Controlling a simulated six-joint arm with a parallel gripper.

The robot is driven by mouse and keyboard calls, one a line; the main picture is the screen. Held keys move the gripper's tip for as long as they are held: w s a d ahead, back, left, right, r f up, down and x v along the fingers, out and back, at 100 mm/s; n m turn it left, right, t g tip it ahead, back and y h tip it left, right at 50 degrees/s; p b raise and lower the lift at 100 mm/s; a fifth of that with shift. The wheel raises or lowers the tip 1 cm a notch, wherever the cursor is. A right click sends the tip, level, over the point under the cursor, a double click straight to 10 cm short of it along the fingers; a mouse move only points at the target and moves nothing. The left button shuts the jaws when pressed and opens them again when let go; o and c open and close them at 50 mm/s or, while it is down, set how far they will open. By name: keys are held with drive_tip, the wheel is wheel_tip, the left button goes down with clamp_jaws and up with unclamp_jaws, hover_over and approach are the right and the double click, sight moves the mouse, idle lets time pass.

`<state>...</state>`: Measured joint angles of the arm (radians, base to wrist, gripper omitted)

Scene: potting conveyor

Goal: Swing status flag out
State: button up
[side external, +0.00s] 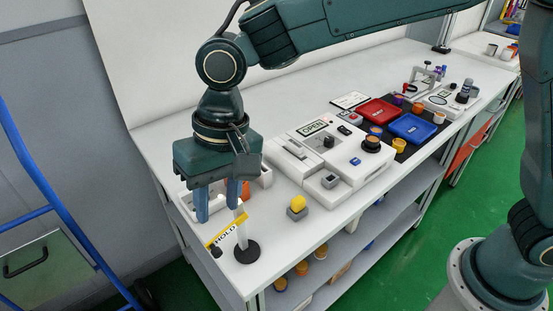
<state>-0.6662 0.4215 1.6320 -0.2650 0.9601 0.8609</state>
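The status flag is a yellow plate (221,236) reading "HOLD", with a dark knob at its lower left end. It joins a thin white post (241,233) standing on a round black base (246,253) near the table's front left corner. My gripper (218,203) points down just above and behind the flag. Its two blue fingers are apart, and I see nothing held between them. The right fingertip overlaps the top of the post in this view; I cannot tell whether they touch.
A white tray (189,208) with an orange item lies behind my gripper. A white machine (316,165) marked "OPEN" and red (378,111) and blue (412,129) trays are farther right.

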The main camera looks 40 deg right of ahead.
sight(217, 249)
drive_tip(key=f, duration=0.3)
drive_tip(key=a+f, duration=0.1)
drive_tip(key=f, duration=0.5)
drive_tip(key=shift+a+f, duration=0.25)
drive_tip(key=shift+a, duration=0.1)
clamp_jaws()
